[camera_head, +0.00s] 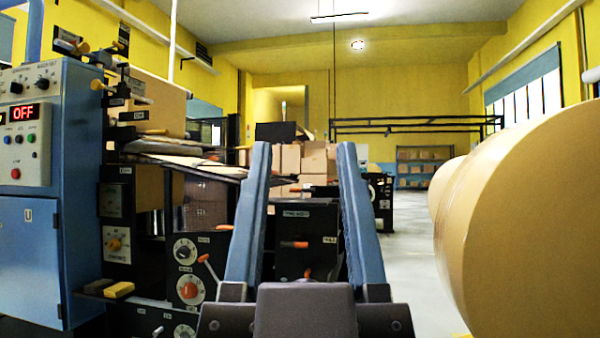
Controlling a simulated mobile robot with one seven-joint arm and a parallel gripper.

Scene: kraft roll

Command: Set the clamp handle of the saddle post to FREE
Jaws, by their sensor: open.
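My gripper (303,148) is in the lower middle, its two blue fingers upright and apart, with nothing between them. Behind and between the fingers is a black panel (287,262) with small white labels too small to read. An orange-ended handle (293,244) lies level on this panel. To the left, a lever with an orange knob (203,258) slants beside white dials (185,248). I cannot tell which of these, if any, is the saddle post's clamp handle, and no FREE mark can be read. My fingers hide part of the panel.
A blue control cabinet (40,245) with a red OFF display stands at the left, beside a black machine frame holding brown paper. A large kraft roll (530,215) fills the right. Stacked cartons (305,158) are behind. Grey floor (415,255) is free between gripper and roll.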

